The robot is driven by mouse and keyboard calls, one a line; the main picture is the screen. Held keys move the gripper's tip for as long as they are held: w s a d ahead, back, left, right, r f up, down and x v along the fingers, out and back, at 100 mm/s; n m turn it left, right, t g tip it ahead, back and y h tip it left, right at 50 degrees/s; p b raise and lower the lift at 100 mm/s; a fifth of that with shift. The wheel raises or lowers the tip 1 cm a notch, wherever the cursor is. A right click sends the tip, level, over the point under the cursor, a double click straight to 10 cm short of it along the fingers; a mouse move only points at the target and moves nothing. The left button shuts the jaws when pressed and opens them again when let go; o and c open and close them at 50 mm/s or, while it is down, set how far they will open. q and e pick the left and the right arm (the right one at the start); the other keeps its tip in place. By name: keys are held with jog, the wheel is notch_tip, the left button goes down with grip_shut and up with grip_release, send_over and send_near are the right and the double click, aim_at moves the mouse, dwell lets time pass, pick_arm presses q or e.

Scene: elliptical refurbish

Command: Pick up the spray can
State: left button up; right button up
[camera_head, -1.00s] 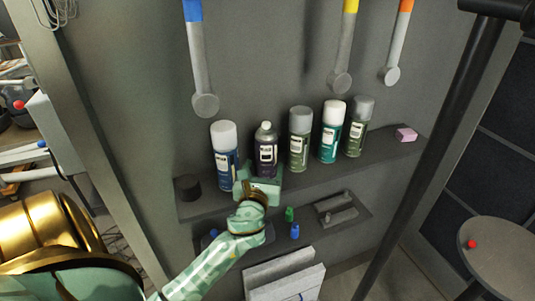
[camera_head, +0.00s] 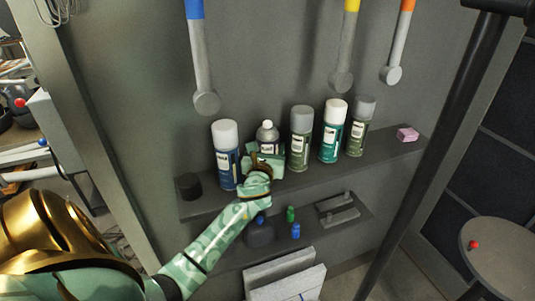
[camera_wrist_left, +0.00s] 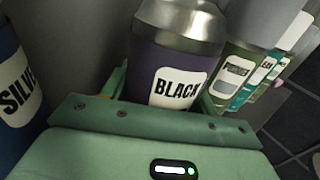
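Several spray cans stand upright in a row on the upper dark shelf. The can at my left gripper (camera_head: 262,160) is dark purple with a silver top; this black-labelled spray can (camera_head: 268,134) has no tall cap. In the left wrist view, the same spray can (camera_wrist_left: 172,58) stands between the gripper's green fingers and its label reads BLACK. The fingers lie on either side of it; their tips are hidden, so I cannot tell if they press on it. The gripper covers the can's lower part in the head view. My right gripper is not in view.
A blue can with a white cap (camera_head: 226,154) stands close on the left, labelled SILV... in the wrist view. A grey-capped can (camera_head: 301,140) is close on the right. A black cylinder (camera_head: 190,186) and pink block (camera_head: 407,134) sit at the shelf's ends.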

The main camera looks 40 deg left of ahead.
aim_at(267, 125)
pick_arm(q)
jog(key=shift+c, duration=0.9)
jog(key=shift+r, duration=0.1)
jog(key=shift+r, duration=0.2)
notch_tip(267, 125, up, 4)
jog(key=shift+s+f+p, duration=0.1)
jog(key=shift+f+p, duration=0.1)
jog(key=shift+p, duration=0.9)
jog(key=s+r+p, duration=0.1)
jog(key=s+d+r, duration=0.1)
jog(key=r, duration=0.1)
jog(key=s+d+r+p, duration=0.1)
jog(key=r, duration=0.1)
jog(key=shift+s+d+r+p, duration=0.15)
jog(key=shift+s+d+p, duration=0.15)
jog(key=shift+s, duration=0.1)
jog(key=s+d+r+p, duration=0.1)
jog(key=s+d+r, duration=0.2)
jog(key=s, duration=0.5)
jog(key=shift+d+r, duration=0.3)
jog(key=shift+d, duration=0.55)
